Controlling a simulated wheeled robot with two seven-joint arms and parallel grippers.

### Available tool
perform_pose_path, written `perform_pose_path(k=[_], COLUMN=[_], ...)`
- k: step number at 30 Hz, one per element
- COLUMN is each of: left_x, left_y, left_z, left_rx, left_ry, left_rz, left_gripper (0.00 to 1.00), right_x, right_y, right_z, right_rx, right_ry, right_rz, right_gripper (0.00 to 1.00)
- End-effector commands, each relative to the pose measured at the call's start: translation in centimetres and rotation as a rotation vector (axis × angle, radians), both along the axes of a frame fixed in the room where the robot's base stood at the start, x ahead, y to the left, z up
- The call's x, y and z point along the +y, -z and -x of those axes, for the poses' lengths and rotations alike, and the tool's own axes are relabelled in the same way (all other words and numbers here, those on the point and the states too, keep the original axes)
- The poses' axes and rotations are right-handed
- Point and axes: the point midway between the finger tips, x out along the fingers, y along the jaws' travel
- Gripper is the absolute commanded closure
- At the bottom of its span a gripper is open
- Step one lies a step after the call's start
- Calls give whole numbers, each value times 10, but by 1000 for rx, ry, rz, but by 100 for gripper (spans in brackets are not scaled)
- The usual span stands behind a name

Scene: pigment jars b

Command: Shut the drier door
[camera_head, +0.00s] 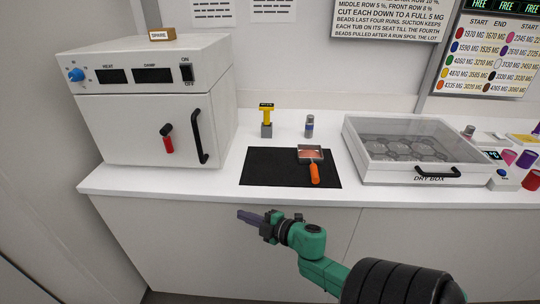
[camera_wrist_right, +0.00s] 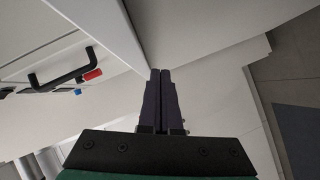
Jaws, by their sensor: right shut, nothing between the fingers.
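The drier (camera_head: 150,55) is a white box at the left end of the counter. Its door (camera_head: 120,125) has a black bar handle (camera_head: 200,137) and a red-gripped latch (camera_head: 168,143) hanging down. The door looks flush with the front; I cannot tell whether a thin gap remains. My right gripper (camera_head: 241,214) is shut and empty, in front of and below the counter edge, to the right of the drier and apart from it. In the right wrist view the shut fingers (camera_wrist_right: 160,72) point ahead, with the handle (camera_wrist_right: 62,70) and red latch (camera_wrist_right: 92,74) off left. My left gripper is out of view.
A black mat (camera_head: 262,168) holds an orange-handled scoop (camera_head: 314,172). Behind it stand a yellow-topped tool (camera_head: 266,120) and a small jar (camera_head: 309,127). A clear-lidded dry box (camera_head: 400,175) stands right. A SPARE block (camera_head: 162,34) sits on the drier. Space before the drier is clear.

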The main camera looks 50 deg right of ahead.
Motion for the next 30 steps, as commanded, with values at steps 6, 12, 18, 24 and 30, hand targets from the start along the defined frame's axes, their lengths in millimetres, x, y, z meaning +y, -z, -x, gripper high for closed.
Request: perform_pose_path(k=[6, 12, 18, 24, 30], left_x=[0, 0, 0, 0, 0], left_y=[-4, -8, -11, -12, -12], left_z=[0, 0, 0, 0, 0], left_rx=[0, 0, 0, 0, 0], left_ry=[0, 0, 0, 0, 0], left_rz=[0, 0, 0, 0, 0], left_gripper=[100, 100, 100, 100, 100], right_x=[-22, -36, -45, -47, -48], right_y=[49, 94, 138, 164, 168], right_z=[9, 22, 40, 52, 54], right_rx=[102, 195, 289, 345, 352], right_ry=[105, 197, 282, 330, 337], right_rz=[-83, -153, -219, -256, -260], right_gripper=[100, 100, 100, 100, 100])
